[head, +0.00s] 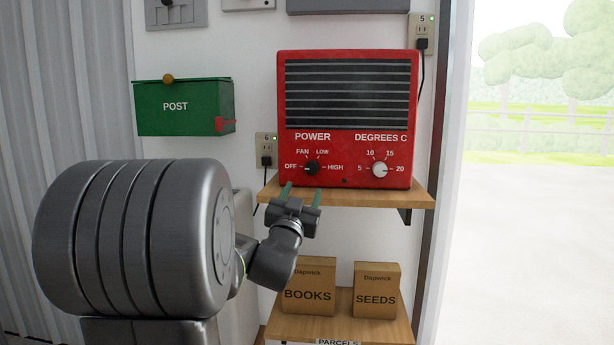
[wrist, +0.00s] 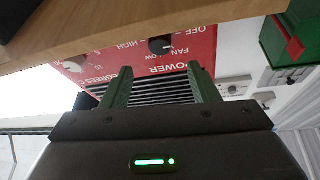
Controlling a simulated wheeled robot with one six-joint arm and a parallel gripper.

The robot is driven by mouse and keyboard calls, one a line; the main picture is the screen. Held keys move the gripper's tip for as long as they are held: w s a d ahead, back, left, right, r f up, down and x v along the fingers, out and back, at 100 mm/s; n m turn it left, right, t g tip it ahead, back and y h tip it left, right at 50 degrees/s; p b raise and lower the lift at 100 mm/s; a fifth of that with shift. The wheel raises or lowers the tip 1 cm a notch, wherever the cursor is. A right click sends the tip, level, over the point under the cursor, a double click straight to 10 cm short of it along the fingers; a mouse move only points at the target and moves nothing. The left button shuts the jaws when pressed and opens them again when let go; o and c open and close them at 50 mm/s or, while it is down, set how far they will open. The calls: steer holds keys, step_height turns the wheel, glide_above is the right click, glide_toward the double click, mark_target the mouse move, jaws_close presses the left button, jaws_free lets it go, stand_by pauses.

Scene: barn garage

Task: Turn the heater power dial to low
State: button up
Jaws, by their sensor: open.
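The red heater (head: 348,118) stands on a wooden shelf; part of its front shows upside down in the wrist view (wrist: 205,45). Its black power dial (head: 312,168) sits among the labels OFF, FAN, LOW and HIGH. The dial also shows in the wrist view (wrist: 161,45), above and between the fingertips in the picture. I cannot tell surely which label its pointer faces. My gripper (head: 302,189) is open and empty, its green fingers apart near the shelf edge, just below the dial in the head view. It shows no contact with the dial.
The white degrees dial (head: 379,169) is right of the power dial. The wooden shelf (head: 420,194) juts out under the heater. A green post box (head: 185,107) hangs at left. Boxes marked BOOKS (head: 308,296) and SEEDS (head: 376,299) stand on a lower shelf.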

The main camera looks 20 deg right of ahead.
mark_target(311, 170)
steer(key=x, duration=0.8)
steer(key=shift+w+d+r, duration=0.1)
steer(key=shift+w+d, duration=0.05)
steer(key=shift+c, duration=0.4)
steer(key=c, duration=0.9)
